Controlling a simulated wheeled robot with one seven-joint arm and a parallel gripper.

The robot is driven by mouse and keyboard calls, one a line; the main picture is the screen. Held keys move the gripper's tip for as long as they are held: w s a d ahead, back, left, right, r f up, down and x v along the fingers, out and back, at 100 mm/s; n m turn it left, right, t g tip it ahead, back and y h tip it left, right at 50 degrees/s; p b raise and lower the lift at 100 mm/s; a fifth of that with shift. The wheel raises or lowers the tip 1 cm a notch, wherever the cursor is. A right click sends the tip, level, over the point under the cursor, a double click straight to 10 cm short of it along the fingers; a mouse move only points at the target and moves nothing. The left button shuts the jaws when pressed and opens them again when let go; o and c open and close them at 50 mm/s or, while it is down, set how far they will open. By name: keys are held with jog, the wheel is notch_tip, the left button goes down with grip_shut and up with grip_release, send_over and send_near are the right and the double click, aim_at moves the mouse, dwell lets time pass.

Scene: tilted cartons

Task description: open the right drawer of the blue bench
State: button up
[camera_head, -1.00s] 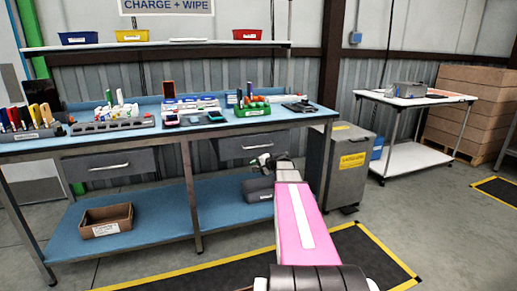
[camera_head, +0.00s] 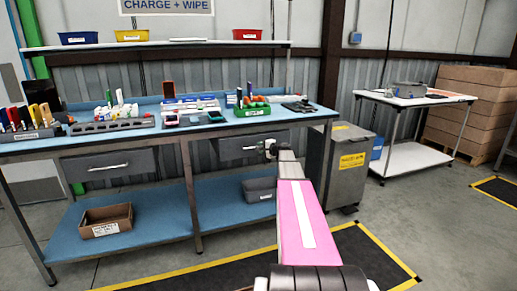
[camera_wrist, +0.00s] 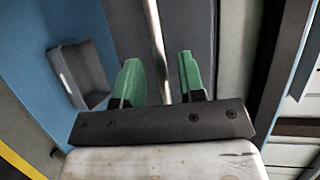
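The blue bench (camera_head: 240,124) has a grey right drawer (camera_head: 228,150) under its top, which looks closed. Its pale bar handle (camera_wrist: 153,35) runs between my gripper's two green fingers in the wrist view. My gripper (camera_head: 268,149) is at the right part of the drawer front in the head view. In the wrist view my gripper (camera_wrist: 160,78) is open, with gaps on both sides of the bar. The arm hides part of the drawer's right end.
The grey left drawer (camera_head: 108,165) is closed. A grey bin (camera_head: 259,189) and a brown bin (camera_head: 106,220) stand on the lower shelf. A grey cabinet (camera_head: 345,165) stands right of the bench. The floor in front is clear.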

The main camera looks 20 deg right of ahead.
jog(key=shift+x, duration=1.3)
grip_shut()
jog(key=shift+s, duration=0.1)
